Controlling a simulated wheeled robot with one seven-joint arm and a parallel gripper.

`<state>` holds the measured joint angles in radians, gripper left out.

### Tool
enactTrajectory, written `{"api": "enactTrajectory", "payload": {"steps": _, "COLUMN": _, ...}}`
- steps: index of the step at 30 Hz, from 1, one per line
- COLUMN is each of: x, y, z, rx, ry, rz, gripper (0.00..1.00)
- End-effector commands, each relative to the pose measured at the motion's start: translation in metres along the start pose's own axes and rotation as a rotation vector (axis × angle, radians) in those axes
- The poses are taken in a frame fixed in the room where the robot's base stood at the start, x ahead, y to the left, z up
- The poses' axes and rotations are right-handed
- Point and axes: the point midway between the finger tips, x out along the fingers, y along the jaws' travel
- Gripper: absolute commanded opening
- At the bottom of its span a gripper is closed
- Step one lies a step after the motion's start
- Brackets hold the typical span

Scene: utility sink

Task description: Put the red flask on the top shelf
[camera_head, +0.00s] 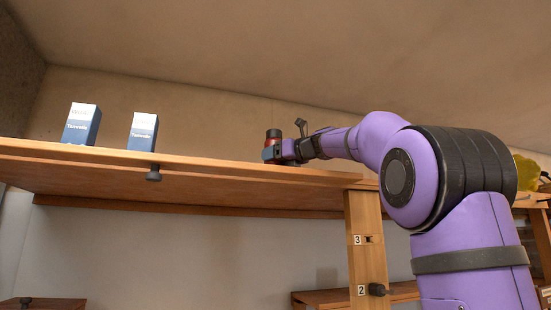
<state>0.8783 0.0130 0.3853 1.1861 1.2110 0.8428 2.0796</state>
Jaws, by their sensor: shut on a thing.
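The red flask (273,136) shows as a small dark-capped shape with a bit of red, just above the top shelf (190,162). My gripper (274,149) is shut on the red flask at the end of my purple arm. The flask looks upright. The gripper hides much of it, and the shelf edge hides its base, so I cannot tell whether it touches the shelf.
Two blue-and-white boxes stand on the top shelf at the left, one here (81,125) and one nearer the middle (143,132). A wooden post (364,240) with number labels holds the shelf below my arm. A yellow object (526,172) is at the far right. The shelf between the boxes and the flask looks clear.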

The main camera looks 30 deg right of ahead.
Motion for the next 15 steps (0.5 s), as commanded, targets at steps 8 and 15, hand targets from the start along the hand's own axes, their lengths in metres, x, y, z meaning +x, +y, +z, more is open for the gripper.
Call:
{"api": "enactTrajectory", "payload": {"steps": 8, "x": 0.0002, "y": 0.0006, "z": -0.0017, "rx": -0.001, "ry": 0.0, "rz": 0.001, "gripper": 0.26}}
{"api": "enactTrajectory", "payload": {"steps": 15, "x": 0.0003, "y": 0.0001, "z": -0.0022, "rx": -0.001, "ry": 0.0, "rz": 0.001, "gripper": 0.9}}
